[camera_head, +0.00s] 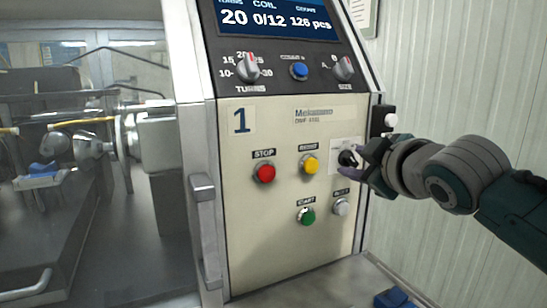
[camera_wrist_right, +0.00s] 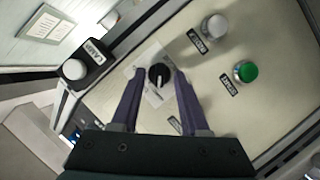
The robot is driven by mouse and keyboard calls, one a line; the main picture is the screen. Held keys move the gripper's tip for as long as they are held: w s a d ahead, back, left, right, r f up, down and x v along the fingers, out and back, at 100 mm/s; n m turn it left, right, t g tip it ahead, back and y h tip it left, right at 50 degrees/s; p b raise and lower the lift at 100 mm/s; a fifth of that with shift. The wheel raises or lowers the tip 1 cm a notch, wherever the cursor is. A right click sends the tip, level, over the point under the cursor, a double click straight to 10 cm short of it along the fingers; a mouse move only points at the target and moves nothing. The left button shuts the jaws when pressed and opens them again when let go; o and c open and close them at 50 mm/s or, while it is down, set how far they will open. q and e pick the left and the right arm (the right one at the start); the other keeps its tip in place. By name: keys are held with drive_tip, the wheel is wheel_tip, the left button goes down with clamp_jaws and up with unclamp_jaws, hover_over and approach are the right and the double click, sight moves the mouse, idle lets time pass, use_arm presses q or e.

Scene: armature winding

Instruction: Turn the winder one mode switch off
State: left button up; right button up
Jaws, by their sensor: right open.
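The winder one control panel (camera_head: 270,210) carries a large "1" label in the head view. Its black mode switch knob (camera_head: 347,157) sits on a pale plate at the panel's right side. In the right wrist view the mode switch (camera_wrist_right: 159,76) has a light pointer line. My right gripper (camera_head: 358,160) is at the knob. In the right wrist view its two purple fingers (camera_wrist_right: 155,78) are open, one on each side of the knob. I cannot tell whether they touch it. My left gripper is not in view.
Near the switch are a red stop button (camera_head: 264,173), a yellow button (camera_head: 309,164), a green start button (camera_head: 307,216) and a white button (camera_head: 341,207). A black box with a white knob (camera_head: 390,120) juts from the panel's right edge. A door handle (camera_head: 205,230) stands left.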

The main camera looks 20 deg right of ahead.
drive_tip(key=shift+w, duration=0.1)
drive_tip(key=shift+c, duration=0.2)
clamp_jaws()
idle(0.4)
drive_tip(key=shift+d+r+m+p, duration=0.15)
drive_tip(key=shift+m+p, duration=0.25)
drive_tip(key=shift+p, duration=0.6)
drive_tip(key=m+y+p, duration=0.2)
drive_tip(key=m+p, duration=0.1)
drive_tip(key=shift+d+g+y, duration=0.15)
drive_tip(key=shift+g+y, duration=0.15)
drive_tip(key=shift+g, duration=0.1)
drive_tip(key=shift+m+y, duration=0.7)
drive_tip(key=shift+m, duration=0.4)
